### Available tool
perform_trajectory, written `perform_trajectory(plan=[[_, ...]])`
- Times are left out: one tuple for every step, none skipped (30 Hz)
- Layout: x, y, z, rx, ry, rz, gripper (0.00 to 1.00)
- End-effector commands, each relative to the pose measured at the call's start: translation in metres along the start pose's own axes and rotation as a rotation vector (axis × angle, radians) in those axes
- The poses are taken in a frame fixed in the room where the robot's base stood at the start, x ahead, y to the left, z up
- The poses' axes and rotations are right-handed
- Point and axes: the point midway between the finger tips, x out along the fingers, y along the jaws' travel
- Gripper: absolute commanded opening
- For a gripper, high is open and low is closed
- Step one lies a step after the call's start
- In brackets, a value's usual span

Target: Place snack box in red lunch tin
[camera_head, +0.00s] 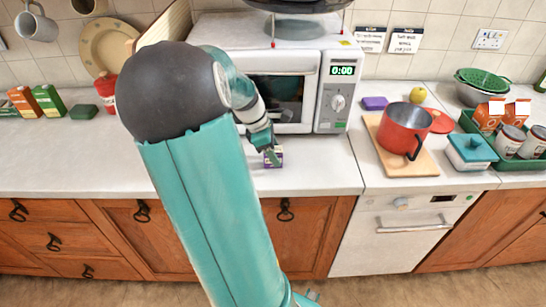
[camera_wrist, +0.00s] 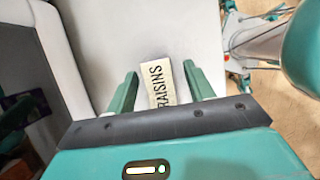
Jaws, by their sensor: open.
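The snack box (camera_head: 274,159) is a small purple carton on the white counter in front of the microwave. In the wrist view its pale top (camera_wrist: 163,84) reads RAISINS. My gripper (camera_head: 268,147) is just above the box, pointing down. In the wrist view my gripper (camera_wrist: 160,76) is open, with a green finger on each side of the box and a gap to both. I cannot make out a red lunch tin for certain. A red container (camera_head: 107,92) stands at the left by a plate, partly hidden by my arm.
The microwave (camera_head: 284,90) stands behind the box. At the right, a red pot (camera_head: 400,128) sits on a wooden board (camera_head: 412,162). A teal-lidded box (camera_head: 470,150) and a green tray (camera_head: 520,163) with jars and cartons stand farther right.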

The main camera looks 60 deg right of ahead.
Motion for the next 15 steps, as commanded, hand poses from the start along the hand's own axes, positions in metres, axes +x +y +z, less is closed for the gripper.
perform_trajectory(plan=[[0.0066, -0.0001, 0.0000, 0.000, -0.001, -0.001, 0.53], [0.0092, -0.0002, -0.0002, 0.000, -0.001, -0.001, 0.53], [0.0116, -0.0003, -0.0003, 0.000, 0.000, -0.001, 0.53], [0.0126, -0.0002, -0.0003, 0.000, 0.000, 0.000, 0.53], [0.0131, 0.0000, -0.0003, 0.000, 0.000, 0.001, 0.53], [0.0132, 0.0001, -0.0003, 0.000, 0.001, 0.002, 0.53], [0.0130, 0.0001, -0.0004, 0.000, 0.001, 0.002, 0.53], [0.0129, 0.0001, -0.0004, 0.000, 0.001, 0.002, 0.53], [0.0128, 0.0001, -0.0004, 0.000, 0.001, 0.002, 0.53], [0.0128, 0.0001, -0.0004, 0.000, 0.001, 0.002, 0.53], [0.0127, 0.0001, -0.0004, 0.000, 0.001, 0.002, 0.49], [0.0127, 0.0001, -0.0004, 0.000, 0.001, 0.002, 0.41], [0.0127, 0.0001, -0.0004, 0.000, 0.001, 0.002, 0.35], [0.0126, 0.0001, -0.0004, 0.000, 0.001, 0.002, 0.29], [0.0126, 0.0001, -0.0004, 0.000, 0.001, 0.002, 0.21]])
